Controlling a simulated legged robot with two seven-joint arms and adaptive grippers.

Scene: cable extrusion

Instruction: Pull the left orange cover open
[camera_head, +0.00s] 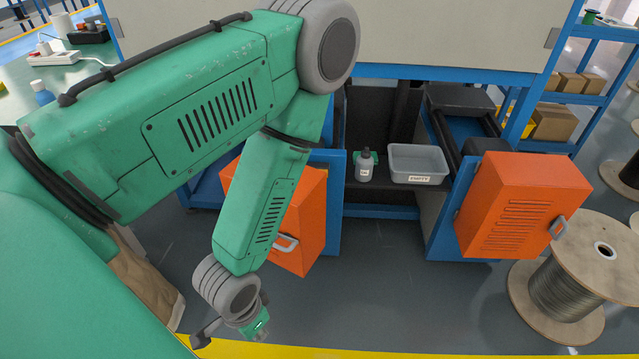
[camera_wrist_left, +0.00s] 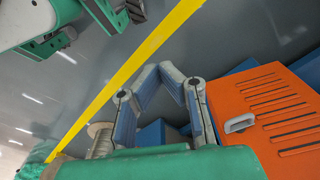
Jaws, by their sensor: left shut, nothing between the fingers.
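The left orange cover (camera_head: 308,215) is a box with a grey handle (camera_head: 287,243), beside a blue upright panel (camera_head: 334,195). My left forearm hides much of it in the head view. The cover (camera_wrist_left: 262,88) also shows at the right of the left wrist view, with vent slots and its handle (camera_wrist_left: 240,123). My left gripper (camera_wrist_left: 160,70) is shut and empty, left of the handle and apart from it. In the head view my left wrist hangs low, in front of the cover; its fingertips are hard to make out.
A second orange cover (camera_head: 522,205) stands at the right, near a cable spool (camera_head: 572,280). A grey bin (camera_head: 418,164) and a bottle (camera_head: 364,167) sit on the shelf between the covers. The floor between the covers is clear.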

